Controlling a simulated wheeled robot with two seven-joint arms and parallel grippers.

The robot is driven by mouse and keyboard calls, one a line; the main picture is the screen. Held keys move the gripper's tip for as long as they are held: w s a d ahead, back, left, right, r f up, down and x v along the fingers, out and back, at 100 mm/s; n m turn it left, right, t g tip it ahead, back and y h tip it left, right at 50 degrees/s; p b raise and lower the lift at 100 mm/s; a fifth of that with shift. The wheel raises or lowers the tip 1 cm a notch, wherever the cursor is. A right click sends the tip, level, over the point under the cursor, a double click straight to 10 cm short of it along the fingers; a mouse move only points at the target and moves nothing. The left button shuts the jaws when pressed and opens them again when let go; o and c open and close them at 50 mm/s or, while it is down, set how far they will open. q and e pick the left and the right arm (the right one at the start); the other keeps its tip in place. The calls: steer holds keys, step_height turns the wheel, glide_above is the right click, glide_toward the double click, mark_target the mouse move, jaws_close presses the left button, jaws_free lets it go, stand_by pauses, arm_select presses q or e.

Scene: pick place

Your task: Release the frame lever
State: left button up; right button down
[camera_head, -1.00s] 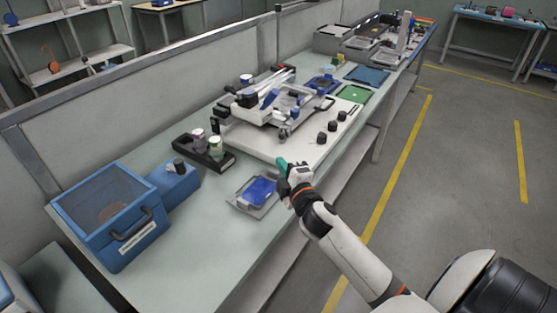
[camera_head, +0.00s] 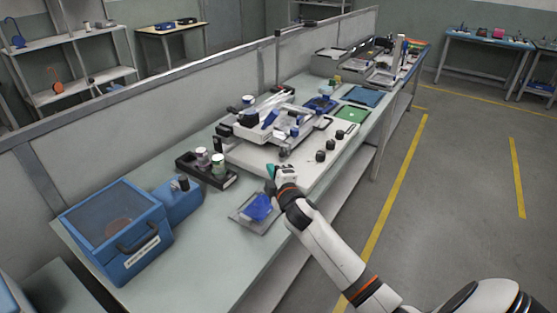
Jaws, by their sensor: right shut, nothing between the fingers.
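The white screen-printing machine (camera_head: 240,152) stands on the bench, with a raised printing frame (camera_head: 285,121) that has blue and black clamps. Which part is the frame lever I cannot tell at this size. My right gripper (camera_head: 271,171), with teal fingertips, is shut and empty. It is near the front edge of the machine's white base, beyond a grey tray (camera_head: 241,219) holding a blue item (camera_head: 258,207). Whether it touches anything I cannot tell. My left gripper is not in view.
A blue box with a clear lid (camera_head: 115,225) stands at the left. A black holder with jars (camera_head: 207,170) is beside the machine. Several black knobs (camera_head: 320,156) line the base's front right. A green mat (camera_head: 351,114) lies beyond. Bare bench lies at the front (camera_head: 215,265).

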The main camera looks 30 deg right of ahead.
mark_target(282, 149)
steer(key=w+d+f, duration=0.1)
steer(key=w+d, duration=0.3)
steer(key=d, duration=0.1)
steer(key=shift+w+p, duration=0.15)
steer(key=shift+p, duration=0.25)
